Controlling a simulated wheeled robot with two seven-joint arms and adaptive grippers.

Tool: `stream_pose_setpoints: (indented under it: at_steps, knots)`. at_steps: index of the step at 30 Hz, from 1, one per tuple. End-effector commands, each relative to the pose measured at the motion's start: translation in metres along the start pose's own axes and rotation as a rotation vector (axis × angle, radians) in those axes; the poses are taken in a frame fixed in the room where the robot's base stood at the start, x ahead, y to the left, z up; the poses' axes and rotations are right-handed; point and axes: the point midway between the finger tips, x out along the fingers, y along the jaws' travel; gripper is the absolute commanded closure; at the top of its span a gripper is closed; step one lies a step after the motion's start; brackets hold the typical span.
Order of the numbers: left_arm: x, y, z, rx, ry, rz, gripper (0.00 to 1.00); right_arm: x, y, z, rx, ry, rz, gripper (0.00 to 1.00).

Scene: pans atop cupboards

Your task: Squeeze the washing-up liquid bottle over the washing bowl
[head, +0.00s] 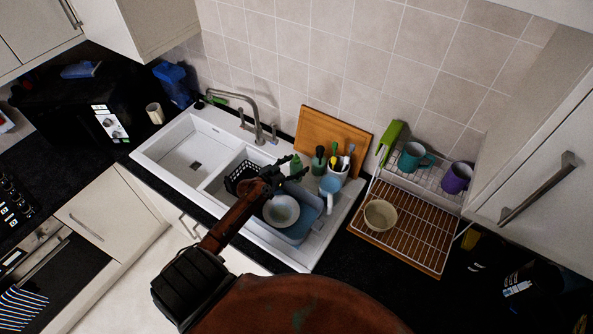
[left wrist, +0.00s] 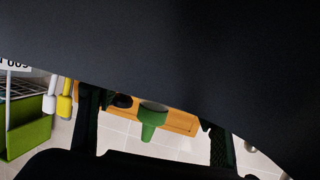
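The green washing-up liquid bottle (head: 296,163) stands at the back of the sink, just beyond my left gripper (head: 285,174); its lower part is hidden by the gripper. In the left wrist view a green nozzle-like shape (left wrist: 150,122), apparently the bottle's top, shows between the two spread fingers, with gaps on both sides. My left gripper is open and empty. The blue-grey washing bowl (head: 313,226) sits in the sink's right part, to the right of and below the gripper, with a pale round dish (head: 281,211) in it. My right gripper is not in view.
A blue mug (head: 329,187) and a utensil pot (head: 339,166) stand close on the right. A wooden board (head: 332,135) leans on the tiled wall. A wire rack (head: 408,222) lies farther right.

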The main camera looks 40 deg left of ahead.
Motion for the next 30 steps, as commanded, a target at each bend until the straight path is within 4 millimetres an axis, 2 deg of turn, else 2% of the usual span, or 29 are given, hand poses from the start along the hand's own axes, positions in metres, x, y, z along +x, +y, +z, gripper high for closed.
stream_pose_setpoints:
  at_steps: [2, 21, 30]
  knots:
    - [0.0, 0.0002, -0.0001, 0.0, 0.0, 0.0, 0.48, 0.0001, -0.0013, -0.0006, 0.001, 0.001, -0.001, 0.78]
    - [-0.0003, -0.0001, -0.0001, 0.0, 0.0, 0.0, 0.92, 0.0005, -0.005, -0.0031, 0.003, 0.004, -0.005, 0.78]
    - [-0.0017, 0.0001, -0.007, -0.001, 0.003, 0.001, 0.92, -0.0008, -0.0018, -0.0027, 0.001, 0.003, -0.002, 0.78]
